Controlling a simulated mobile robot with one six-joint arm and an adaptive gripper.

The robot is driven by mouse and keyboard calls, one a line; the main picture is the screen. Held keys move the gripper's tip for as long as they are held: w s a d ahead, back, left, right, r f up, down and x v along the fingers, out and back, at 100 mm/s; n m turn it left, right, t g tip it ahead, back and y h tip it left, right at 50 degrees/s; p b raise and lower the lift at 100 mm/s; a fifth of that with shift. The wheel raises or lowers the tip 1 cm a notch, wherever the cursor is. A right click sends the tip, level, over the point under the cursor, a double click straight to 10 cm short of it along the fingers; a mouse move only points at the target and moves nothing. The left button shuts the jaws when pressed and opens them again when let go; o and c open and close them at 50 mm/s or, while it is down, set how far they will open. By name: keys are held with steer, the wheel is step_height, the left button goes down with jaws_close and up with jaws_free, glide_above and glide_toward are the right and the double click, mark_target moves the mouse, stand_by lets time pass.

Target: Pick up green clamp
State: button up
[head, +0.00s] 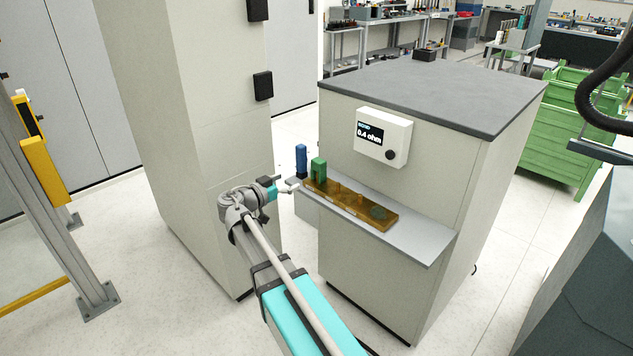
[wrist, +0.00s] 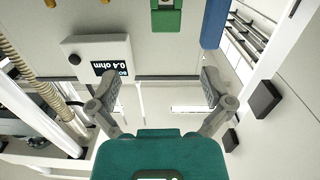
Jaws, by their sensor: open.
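The green clamp (head: 318,172) stands upright at the left end of an amber board (head: 377,218) on the grey shelf. It also shows at the top of the wrist view (wrist: 166,20), partly cut off by the frame edge. My gripper (head: 291,187) is just left of the green clamp and the shelf's left end in the head view. In the wrist view my gripper (wrist: 164,88) has its fingers spread wide, with nothing between them. The clamp lies beyond the fingertips, apart from them.
A blue clamp (head: 301,160) stands close beside the green one. The shelf (head: 425,241) juts from a grey-topped cabinet (head: 430,90) with a 0.4 ohm meter (head: 383,137). A tall beige cabinet (head: 190,110) stands close on the left. Shelf space right of the board is bare.

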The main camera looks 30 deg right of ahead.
mark_target(316, 165)
steer(key=shift+w+a+t+h, duration=0.2)
steer(key=shift+w+t+h, duration=0.1)
steer(key=shift+d, duration=0.1)
steer(key=shift+x, duration=4.25)
steer(key=shift+x, duration=2.6)
steer(key=shift+s, duration=0.1)
steer(key=shift+c, duration=0.3)
steer(key=c, duration=1.3)
steer(key=shift+o, duration=0.2)
